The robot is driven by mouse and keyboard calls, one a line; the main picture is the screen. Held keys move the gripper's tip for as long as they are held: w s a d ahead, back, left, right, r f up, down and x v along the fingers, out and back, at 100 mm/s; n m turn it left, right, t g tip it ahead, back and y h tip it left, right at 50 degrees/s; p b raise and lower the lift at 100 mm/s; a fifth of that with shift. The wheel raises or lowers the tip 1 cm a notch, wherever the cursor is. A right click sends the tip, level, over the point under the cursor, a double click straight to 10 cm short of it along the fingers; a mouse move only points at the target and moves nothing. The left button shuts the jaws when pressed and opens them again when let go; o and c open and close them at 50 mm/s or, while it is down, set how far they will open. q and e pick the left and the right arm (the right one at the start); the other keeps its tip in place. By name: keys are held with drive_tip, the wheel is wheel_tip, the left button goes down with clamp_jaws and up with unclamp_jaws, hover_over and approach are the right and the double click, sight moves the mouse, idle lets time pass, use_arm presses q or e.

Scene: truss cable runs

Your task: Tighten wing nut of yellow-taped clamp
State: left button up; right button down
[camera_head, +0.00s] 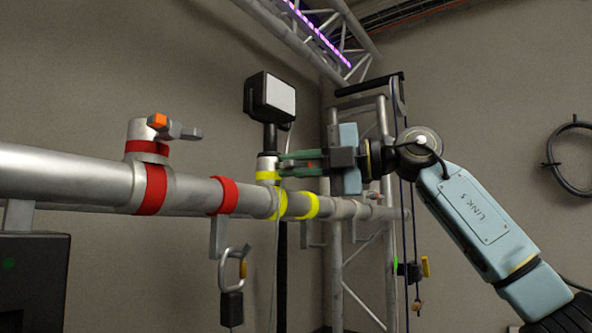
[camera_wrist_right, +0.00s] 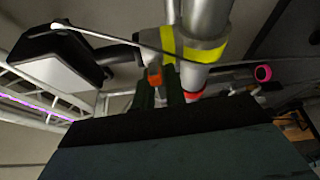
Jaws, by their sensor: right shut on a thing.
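The yellow-taped clamp (camera_head: 267,163) sits on the horizontal pipe, with yellow tape around its post and around the pipe below it. My right gripper (camera_head: 284,163) reaches in from the right, its green fingers level with the clamp's upper part. It is shut on the clamp's wing nut, whose orange part (camera_wrist_right: 155,76) shows between the fingers in the right wrist view. The fingers hide most of the nut. In that view the yellow tape (camera_wrist_right: 203,52) lies just past the fingertips (camera_wrist_right: 160,84). My left gripper is out of view.
A red-taped clamp (camera_head: 148,150) with an orange-tipped wing nut stands farther left on the pipe (camera_head: 70,180). A black lamp (camera_head: 270,98) rises above the yellow-taped clamp. A carabiner (camera_head: 235,265) hangs below the pipe. Truss uprights (camera_head: 334,240) and a dark cable (camera_head: 405,215) stand right.

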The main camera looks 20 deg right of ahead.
drive_tip(key=shift+m, duration=0.6)
drive_tip(key=c, duration=1.4)
unclamp_jaws()
drive_tip(key=shift+c, duration=0.2)
drive_tip(key=shift+d, duration=0.1)
drive_tip(key=b+v, duration=0.2)
drive_tip(key=v, duration=1.1)
drive_tip(key=shift+d+f+b, duration=0.2)
drive_tip(key=shift+f+b, duration=0.1)
drive_tip(key=shift+b, duration=0.05)
drive_tip(key=shift+y, duration=0.3)
